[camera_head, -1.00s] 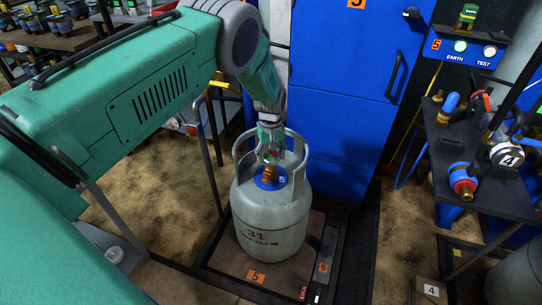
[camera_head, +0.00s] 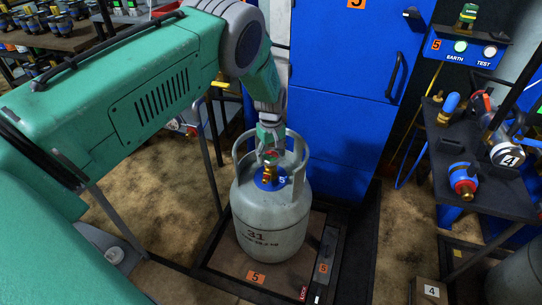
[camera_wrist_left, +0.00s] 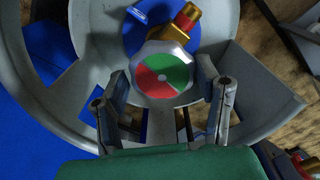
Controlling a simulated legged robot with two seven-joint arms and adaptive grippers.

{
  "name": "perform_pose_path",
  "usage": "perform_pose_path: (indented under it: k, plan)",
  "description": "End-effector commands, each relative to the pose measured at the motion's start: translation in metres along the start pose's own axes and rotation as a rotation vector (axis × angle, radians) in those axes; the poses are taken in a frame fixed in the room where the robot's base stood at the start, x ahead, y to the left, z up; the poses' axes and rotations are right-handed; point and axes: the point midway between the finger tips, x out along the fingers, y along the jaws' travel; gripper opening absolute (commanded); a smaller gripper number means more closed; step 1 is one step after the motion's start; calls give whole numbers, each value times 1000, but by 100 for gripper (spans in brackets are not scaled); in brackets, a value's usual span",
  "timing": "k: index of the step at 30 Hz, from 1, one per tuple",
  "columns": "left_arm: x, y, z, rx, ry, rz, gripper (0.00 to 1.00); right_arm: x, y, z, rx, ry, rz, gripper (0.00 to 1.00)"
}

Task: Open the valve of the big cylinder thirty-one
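The big grey cylinder (camera_head: 285,214) marked 31 stands upright on a low platform in the head view. Its valve (camera_head: 268,173) has a brass body with a blue disc below it, inside the collar. The wrist view shows the valve's hexagonal knob (camera_wrist_left: 163,73) from above, with a red and green face. My left gripper (camera_head: 270,143) is over the collar from above. In the wrist view its two fingers (camera_wrist_left: 162,90) are apart, one on each side of the knob's lower part, with visible gaps. The right gripper is not in view.
The collar (camera_head: 299,158) rises around the valve, close to my left gripper. A blue cabinet (camera_head: 345,110) stands behind the cylinder. A dark shelf (camera_head: 485,195) with valves and regulators is at the right. A platform (camera_head: 230,262) with orange 5 labels lies under the cylinder.

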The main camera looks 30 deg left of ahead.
Motion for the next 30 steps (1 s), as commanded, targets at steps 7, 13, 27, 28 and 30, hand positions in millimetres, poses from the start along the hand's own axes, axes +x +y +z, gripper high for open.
perform_pose_path:
  k: [7,13,27,28,30]
  plan:
    - [-1,0,0,1,-1,0,75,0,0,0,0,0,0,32]
    - [-6,0,0,1,-2,-1,75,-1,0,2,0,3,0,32]
    - [-95,2,-1,1,0,1,75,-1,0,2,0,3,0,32]
    - [-100,1,-1,1,-1,0,75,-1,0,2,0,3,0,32]
    - [-108,2,-1,1,-1,1,75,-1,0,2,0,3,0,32]
